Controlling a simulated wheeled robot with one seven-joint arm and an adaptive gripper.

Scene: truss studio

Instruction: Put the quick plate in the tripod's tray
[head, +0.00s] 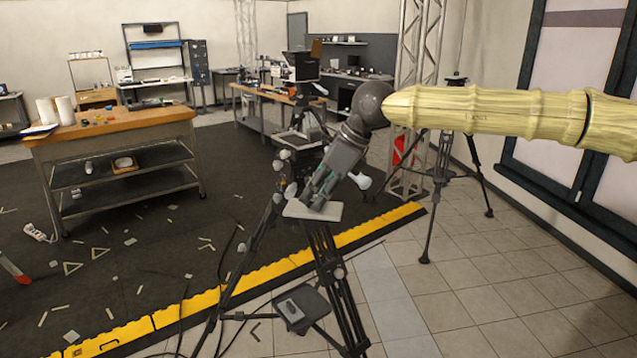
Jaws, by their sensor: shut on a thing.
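My gripper (317,203) reaches down in front of the upper part of the near black tripod (333,262). Its fingers are shut at a pale, flat slab that looks like the quick plate (298,211). The slab lies roughly level and sticks out on both sides of the fingertips, which partly cover it. The exact grip is too small to make out. The tripod's tray (317,301) is dark and sits low between the legs, well below my gripper. A small grey object (291,309) lies on the tray.
A camera rig (299,66) stands behind my gripper. A second tripod (443,170) and a metal truss (414,60) stand to the right. Cables (184,310) run along the floor at the tripod's left.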

